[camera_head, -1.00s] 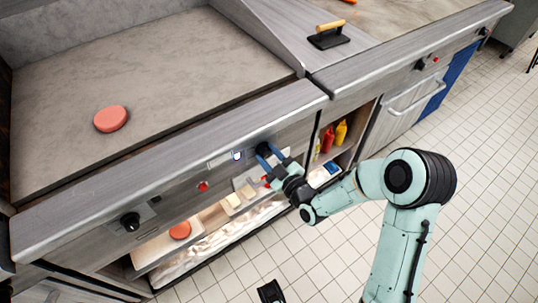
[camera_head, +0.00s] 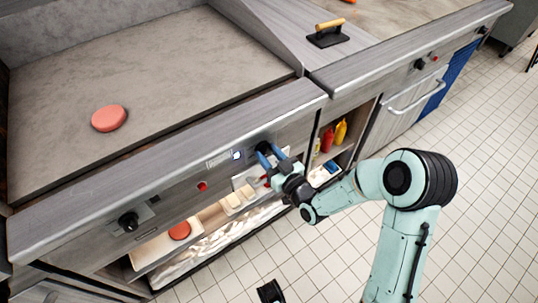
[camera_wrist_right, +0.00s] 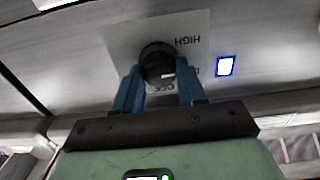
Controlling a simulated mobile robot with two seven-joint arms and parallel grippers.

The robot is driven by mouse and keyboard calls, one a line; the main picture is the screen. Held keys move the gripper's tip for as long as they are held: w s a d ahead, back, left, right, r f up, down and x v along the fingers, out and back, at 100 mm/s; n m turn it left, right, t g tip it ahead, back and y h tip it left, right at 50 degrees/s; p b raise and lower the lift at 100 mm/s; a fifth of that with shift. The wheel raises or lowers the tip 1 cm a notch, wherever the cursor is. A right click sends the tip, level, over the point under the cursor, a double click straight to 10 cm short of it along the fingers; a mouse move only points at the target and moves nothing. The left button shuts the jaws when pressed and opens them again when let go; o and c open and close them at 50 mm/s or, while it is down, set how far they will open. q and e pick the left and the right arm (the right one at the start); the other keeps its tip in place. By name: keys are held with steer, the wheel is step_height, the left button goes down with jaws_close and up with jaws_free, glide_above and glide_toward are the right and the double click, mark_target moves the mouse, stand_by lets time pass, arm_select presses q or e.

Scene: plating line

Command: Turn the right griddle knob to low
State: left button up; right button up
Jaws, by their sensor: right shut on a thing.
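The right griddle knob (camera_head: 264,147) is a round black knob on the griddle's front panel. It shows larger in the right wrist view (camera_wrist_right: 157,58). My right gripper (camera_head: 271,156) is shut on it, with one blue finger on each side. The panel around the knob carries an upside-down HIGH mark (camera_wrist_right: 187,41). An OFF mark (camera_wrist_right: 166,89) is partly hidden between the fingers, and another label by the right finger is mostly covered. A small pale mark shows on the knob, but its exact setting is hard to read.
A lit indicator (camera_head: 238,155) and a red button (camera_head: 202,186) sit left of the knob; another black knob (camera_head: 129,221) is farther left. A red patty (camera_head: 109,118) lies on the griddle (camera_head: 170,75). Shelves with food and bottles (camera_head: 341,131) are below and right.

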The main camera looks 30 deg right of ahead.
steer(key=m, duration=0.3)
steer(key=shift+w+r, duration=0.15)
steer(key=shift+r, duration=0.05)
steer(key=shift+m, duration=1.4)
steer(key=o, duration=0.9)
steer(key=shift+o, duration=0.6)
steer(key=shift+w+f, duration=0.1)
steer(key=shift+d, duration=0.1)
